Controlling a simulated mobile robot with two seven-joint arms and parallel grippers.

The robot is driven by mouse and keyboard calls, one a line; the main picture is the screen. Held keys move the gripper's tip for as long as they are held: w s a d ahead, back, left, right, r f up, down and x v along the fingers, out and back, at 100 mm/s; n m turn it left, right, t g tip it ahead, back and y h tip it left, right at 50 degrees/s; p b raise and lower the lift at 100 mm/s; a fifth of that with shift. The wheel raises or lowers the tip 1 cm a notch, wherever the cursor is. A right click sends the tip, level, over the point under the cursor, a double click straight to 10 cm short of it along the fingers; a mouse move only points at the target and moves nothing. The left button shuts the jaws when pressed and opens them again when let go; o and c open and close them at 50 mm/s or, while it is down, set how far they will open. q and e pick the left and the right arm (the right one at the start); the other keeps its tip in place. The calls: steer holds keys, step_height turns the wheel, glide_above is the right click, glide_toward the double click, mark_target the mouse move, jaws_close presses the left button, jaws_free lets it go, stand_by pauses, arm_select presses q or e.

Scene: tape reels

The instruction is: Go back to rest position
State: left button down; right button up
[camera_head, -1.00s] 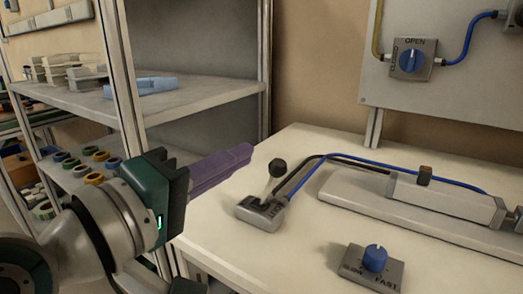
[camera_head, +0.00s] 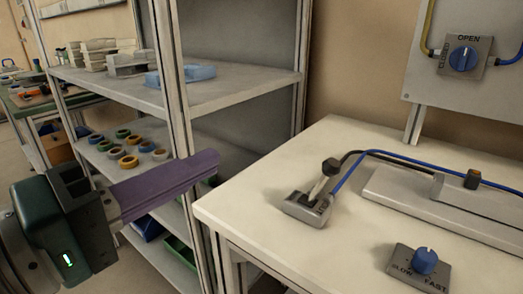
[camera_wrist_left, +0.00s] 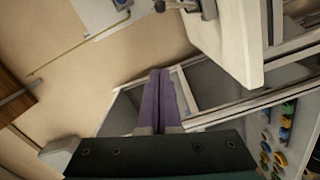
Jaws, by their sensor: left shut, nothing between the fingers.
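My left gripper (camera_head: 216,160) comes in from the left in the head view. Its purple fingers are together with nothing between them. It is in the air in front of the shelf rack, left of the white table (camera_head: 262,232). In the left wrist view the closed purple fingers (camera_wrist_left: 158,82) point toward the shelf frame. My right gripper is not in view.
The shelf rack (camera_head: 232,92) holds colored tape reels (camera_head: 129,161) on a lower shelf and a blue tray (camera_head: 182,76) above. On the table are a lever switch (camera_head: 305,208) and a blue speed knob (camera_head: 425,261). A valve panel (camera_head: 463,58) stands behind.

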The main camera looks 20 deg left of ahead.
arm_select(q)
steer(key=shift+s, duration=0.1)
stand_by(0.4)
steer(key=s+a+r+m+g+y+p, duration=0.2)
steer(key=s+m+g+y+p, duration=0.1)
steer(key=s+m+g+p, duration=0.45)
steer(key=s+a+r+m+g+y+p, duration=0.2)
steer(key=s+r+m+g+y+p, duration=0.25)
steer(key=s+p, duration=0.5)
step_height(320, 180, up, 33)
steer(key=w+p, duration=0.1)
steer(key=p, duration=3.5)
steer(key=shift+w+d+r+g+h+p, duration=0.15)
steer(key=shift+w+d+g+h+p, duration=0.05)
steer(key=shift+w+g+h+p, duration=0.2)
